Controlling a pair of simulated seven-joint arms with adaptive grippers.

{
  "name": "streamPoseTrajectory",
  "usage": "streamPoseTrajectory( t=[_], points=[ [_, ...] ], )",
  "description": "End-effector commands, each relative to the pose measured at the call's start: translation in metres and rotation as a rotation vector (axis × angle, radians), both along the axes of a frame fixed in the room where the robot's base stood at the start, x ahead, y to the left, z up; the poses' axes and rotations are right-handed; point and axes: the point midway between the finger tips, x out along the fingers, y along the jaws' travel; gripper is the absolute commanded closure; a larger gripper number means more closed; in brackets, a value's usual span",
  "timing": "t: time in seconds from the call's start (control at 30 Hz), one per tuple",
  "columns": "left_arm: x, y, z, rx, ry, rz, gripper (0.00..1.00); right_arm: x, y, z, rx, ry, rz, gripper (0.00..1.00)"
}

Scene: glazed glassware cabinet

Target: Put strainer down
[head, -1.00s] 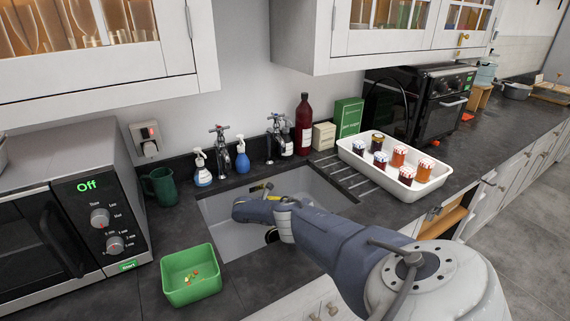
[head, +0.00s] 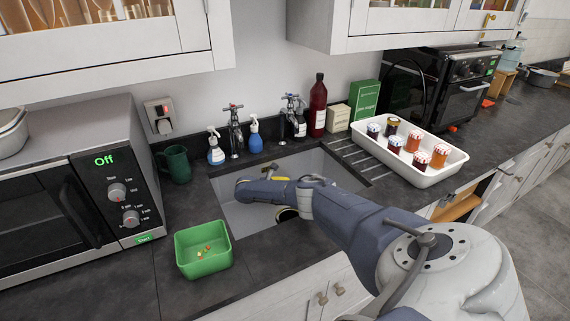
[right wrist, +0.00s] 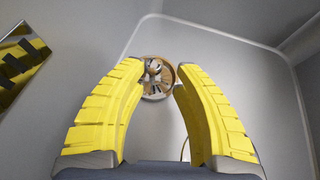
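My right arm reaches down into the grey sink (head: 236,214). In the right wrist view the two yellow fingers of my right gripper (right wrist: 162,76) stand apart, with a gap between their tips. A small round metallic and tan piece (right wrist: 155,82), which looks like the strainer at the drain, shows beyond the tips on the sink floor. I see no clear grip on it. The round drain area (head: 288,214) shows in the head view just below my wrist, partly hidden by the arm. My left gripper is out of view.
A green tub (head: 203,252) with small scraps stands left of the sink, near a microwave (head: 60,200). Taps (head: 233,130) and bottles line the back. A white tray (head: 432,178) of jars stands right. A yellow-and-black object (right wrist: 20,65), unclear, is at the wrist view's left.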

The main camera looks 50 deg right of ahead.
Motion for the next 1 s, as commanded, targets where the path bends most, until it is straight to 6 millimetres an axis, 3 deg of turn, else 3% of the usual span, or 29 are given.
streamPoseTrajectory(
  t=[0.3, 0.8, 1.0],
  points=[
    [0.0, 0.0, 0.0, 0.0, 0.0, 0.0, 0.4, 0.003, 0.025, 0.012, 0.001, 0.0, 0.0, 0.71],
    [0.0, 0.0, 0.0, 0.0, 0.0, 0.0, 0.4, 0.004, 0.029, 0.015, 0.002, -0.007, -0.003, 0.71],
    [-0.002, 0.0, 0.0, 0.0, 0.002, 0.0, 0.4, 0.009, 0.043, 0.008, 0.087, -0.182, -0.106, 0.71]
  ],
)
